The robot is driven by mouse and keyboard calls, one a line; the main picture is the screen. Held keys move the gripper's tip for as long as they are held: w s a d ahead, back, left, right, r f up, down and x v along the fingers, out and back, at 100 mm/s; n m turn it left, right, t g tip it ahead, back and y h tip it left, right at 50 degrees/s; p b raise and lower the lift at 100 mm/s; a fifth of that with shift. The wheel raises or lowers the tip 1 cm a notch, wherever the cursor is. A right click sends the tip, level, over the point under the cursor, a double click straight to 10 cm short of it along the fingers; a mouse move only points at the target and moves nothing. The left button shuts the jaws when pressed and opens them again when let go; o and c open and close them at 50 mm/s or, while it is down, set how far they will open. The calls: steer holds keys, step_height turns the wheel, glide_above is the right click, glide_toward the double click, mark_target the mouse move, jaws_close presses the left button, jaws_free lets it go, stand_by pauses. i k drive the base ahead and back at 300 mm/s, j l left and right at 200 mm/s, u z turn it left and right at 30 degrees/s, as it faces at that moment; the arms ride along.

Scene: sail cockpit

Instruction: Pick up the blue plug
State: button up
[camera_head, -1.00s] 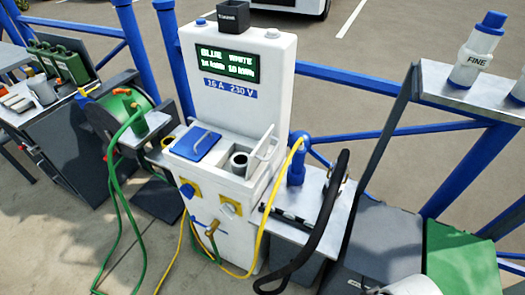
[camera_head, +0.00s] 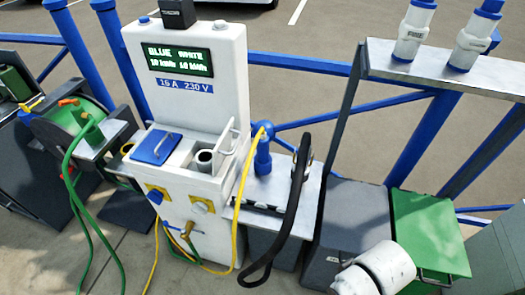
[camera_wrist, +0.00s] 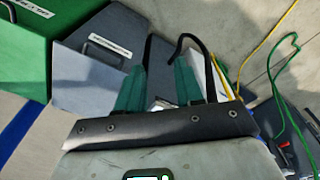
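A blue upright plug-like piece (camera_head: 263,157) stands on the metal shelf (camera_head: 228,214) right of the white power pedestal (camera_head: 210,115). A yellow cable (camera_head: 240,205) runs up to its top. I take it for the blue plug; I cannot make it out in the wrist view. My gripper (camera_wrist: 160,85) shows in the wrist view with two green fingers apart and nothing clearly between them. In the head view only a white part of my arm shows at the bottom right, apart from the shelf, and the fingers are hidden.
A thick black hose (camera_head: 287,215) loops over the shelf's right side. A grey bin (camera_head: 352,220) and a green bin (camera_head: 430,235) stand to the right. A blue lid (camera_head: 156,147) lies on the pedestal's ledge. Green cable (camera_head: 72,175) hangs from a reel at left.

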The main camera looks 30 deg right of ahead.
mark_target(262, 159)
steer(key=i+l+u, duration=0.1)
steer(key=i+u, duration=0.25)
steer(key=i+l+u, duration=0.25)
steer(key=i+u, duration=0.15)
steer(key=i, duration=0.1)
